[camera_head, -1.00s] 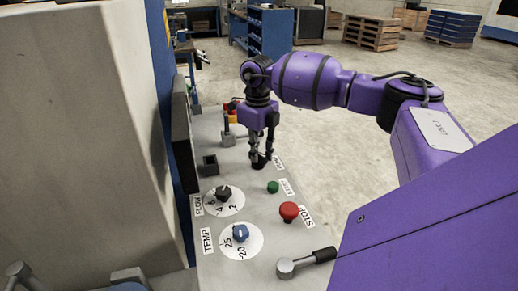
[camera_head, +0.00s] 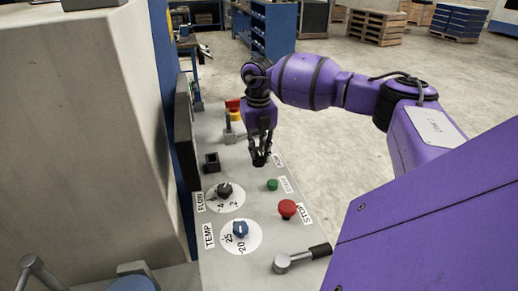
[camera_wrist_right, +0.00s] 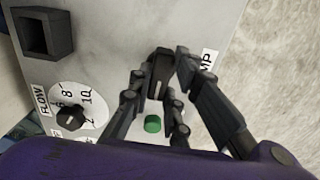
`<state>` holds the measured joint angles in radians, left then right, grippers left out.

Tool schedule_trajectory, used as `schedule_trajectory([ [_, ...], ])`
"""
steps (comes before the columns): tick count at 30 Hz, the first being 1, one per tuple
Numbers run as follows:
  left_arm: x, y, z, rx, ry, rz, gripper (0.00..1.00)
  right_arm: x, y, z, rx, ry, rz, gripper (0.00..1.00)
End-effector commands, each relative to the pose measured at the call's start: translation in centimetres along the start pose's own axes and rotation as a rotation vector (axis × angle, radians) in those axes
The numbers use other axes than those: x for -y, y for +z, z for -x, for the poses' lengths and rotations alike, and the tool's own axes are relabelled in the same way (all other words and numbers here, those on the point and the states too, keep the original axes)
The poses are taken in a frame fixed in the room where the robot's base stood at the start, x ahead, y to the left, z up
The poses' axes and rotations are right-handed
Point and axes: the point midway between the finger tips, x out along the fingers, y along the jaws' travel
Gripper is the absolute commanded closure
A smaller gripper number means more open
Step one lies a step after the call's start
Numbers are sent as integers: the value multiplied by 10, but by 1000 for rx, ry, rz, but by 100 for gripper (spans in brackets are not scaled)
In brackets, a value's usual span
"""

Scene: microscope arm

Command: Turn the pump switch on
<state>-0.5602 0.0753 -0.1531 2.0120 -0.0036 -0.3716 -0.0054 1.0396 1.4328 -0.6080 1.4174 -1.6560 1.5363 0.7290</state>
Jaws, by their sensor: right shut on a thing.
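The pump switch (camera_wrist_right: 161,74) is a black rotary knob with a pale line on its top. It sits on the grey control panel (camera_head: 262,242), beside a label partly hidden by a finger and ending in "MP". My right gripper (camera_wrist_right: 168,70) is shut on this knob, with fingers on both sides of it in the right wrist view. In the head view my right gripper (camera_head: 260,158) points straight down at the knob, whose top is mostly covered by the fingers. My left gripper is not in view.
Near the switch are a green button (camera_head: 272,184), a red STOP button (camera_head: 287,208), a black FLOW knob (camera_head: 224,190) and a blue TEMP knob (camera_head: 240,229). A lever (camera_head: 300,259) lies at the panel's front. A black square socket (camera_head: 211,162) stands left of the gripper.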

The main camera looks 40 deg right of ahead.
Motion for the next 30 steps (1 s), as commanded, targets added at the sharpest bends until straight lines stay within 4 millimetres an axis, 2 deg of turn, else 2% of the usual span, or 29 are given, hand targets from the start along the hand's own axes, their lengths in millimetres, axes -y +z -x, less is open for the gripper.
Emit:
schedule_trajectory([
  [13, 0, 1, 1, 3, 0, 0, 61, 0, 1, 1, 2, 1, -11, 100],
  [14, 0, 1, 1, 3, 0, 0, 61, 0, 1, 1, 2, 1, -11, 80],
  [18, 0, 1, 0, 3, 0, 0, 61, 0, 0, 1, 2, 1, -10, 64],
  [26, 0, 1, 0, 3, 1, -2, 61, 0, 0, 0, 1, 0, -9, 64],
  [30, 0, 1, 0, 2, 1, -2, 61, 0, 1, 9, 2, 0, -9, 64],
])
